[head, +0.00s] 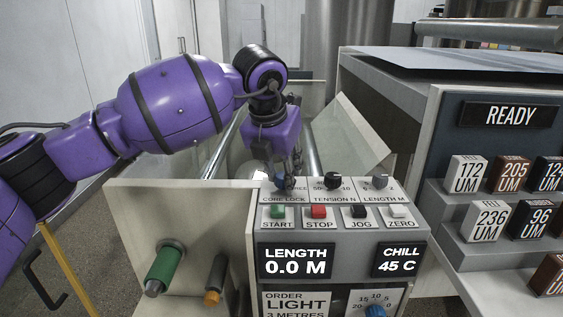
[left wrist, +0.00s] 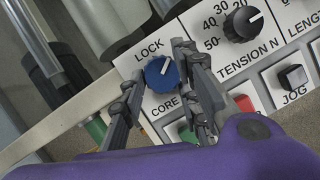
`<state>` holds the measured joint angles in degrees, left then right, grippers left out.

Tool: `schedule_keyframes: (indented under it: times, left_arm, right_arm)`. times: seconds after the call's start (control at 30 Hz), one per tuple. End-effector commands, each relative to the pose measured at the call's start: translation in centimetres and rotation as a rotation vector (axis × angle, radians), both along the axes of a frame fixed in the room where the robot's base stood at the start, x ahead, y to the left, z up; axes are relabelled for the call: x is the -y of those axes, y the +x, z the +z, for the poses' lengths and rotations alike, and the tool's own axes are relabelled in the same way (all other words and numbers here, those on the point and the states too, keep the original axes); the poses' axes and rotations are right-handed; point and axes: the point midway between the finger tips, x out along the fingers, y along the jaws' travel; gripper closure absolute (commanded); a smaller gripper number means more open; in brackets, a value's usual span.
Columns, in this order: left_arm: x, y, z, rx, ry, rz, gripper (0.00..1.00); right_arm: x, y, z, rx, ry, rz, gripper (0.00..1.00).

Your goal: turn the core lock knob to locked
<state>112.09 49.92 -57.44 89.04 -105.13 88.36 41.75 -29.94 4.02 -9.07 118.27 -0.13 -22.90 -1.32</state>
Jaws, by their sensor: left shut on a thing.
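The core lock knob is blue with a white pointer mark and shows between the fingers of my left gripper in the left wrist view (left wrist: 158,78). My left gripper (head: 287,181) reaches down to the control panel's back left corner and is shut on this knob, one finger on either side. The knob's white mark points up and right in the left wrist view, to the right of the printed word LOCK (left wrist: 148,50). The FREE label (head: 298,189) is partly hidden by the fingers in the head view. My right gripper is not in view.
The tension knob (left wrist: 242,24) is close to the right finger. The green START (head: 277,211), red STOP (head: 318,211), black JOG (head: 358,210) and white ZERO (head: 398,210) buttons lie in front. Blocks stand on the right shelf under a READY sign (head: 509,115).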

Motion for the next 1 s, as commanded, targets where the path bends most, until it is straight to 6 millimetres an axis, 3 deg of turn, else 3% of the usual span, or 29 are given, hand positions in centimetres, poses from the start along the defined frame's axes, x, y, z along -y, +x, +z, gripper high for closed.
schedule_keyframes:
  times: [0.03, 0.7, 1.0]
  left_arm:
    - [-0.2, 0.3, 1.0, 0.014, 0.001, 0.049, 0.96]
    - [0.1, 0.0, 1.1, 0.015, 0.001, 0.675, 0.97]
    - [0.3, 0.0, 0.9, 0.015, 0.003, 0.869, 0.97]
  right_arm:
    - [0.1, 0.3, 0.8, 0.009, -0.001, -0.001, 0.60]
    - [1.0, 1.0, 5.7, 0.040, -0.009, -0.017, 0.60]
    - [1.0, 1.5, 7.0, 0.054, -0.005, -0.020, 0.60]
